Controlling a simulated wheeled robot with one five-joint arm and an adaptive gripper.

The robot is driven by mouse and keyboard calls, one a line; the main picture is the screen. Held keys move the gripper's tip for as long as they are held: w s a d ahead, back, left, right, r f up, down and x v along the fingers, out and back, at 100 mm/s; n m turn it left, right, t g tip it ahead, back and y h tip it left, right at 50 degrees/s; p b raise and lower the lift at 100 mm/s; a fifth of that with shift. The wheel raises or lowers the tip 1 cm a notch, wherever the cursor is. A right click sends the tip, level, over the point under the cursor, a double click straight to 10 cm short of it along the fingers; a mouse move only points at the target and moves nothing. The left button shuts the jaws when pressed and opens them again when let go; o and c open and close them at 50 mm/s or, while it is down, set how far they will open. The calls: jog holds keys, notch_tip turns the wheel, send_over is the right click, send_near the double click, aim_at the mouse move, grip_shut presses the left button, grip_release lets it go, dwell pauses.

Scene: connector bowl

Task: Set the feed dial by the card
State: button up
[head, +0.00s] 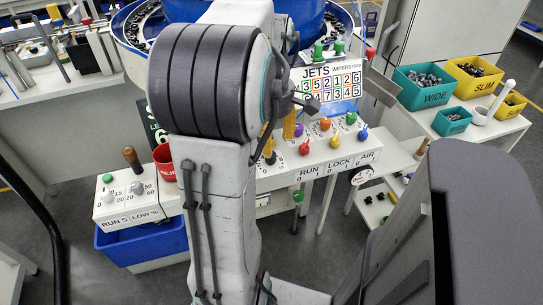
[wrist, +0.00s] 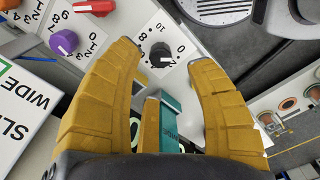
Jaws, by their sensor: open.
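A black dial (wrist: 160,55) with a red mark sits on a white plate with a number scale, of which 0, 8 and 10 can be read, in the wrist view. My gripper (wrist: 165,62) is open, its yellow fingers on either side of the dial in the picture. I see no contact; the gap in depth is hard to tell. In the head view my gripper (head: 280,135) is over the left part of the sloped panel, partly behind my arm. The card (head: 333,82) stands behind the panel, headed JETS, WIPERS and FEED, with coloured numbers; its left edge is hidden.
Purple (head: 299,130), orange (head: 325,123), green (head: 350,118), blue (head: 363,133) and red (head: 304,147) knobs sit close together on the panel. A dark sign (head: 160,134) with a 6 is partly hidden. Bins of parts (head: 422,88) stand at right. A box with a lever (head: 133,190) stands at left.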

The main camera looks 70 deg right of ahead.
aim_at(272, 157)
jog(key=shift+f+b, duration=0.65)
jog(key=shift+f, duration=2.45)
jog(key=shift+c, duration=0.4)
grip_shut()
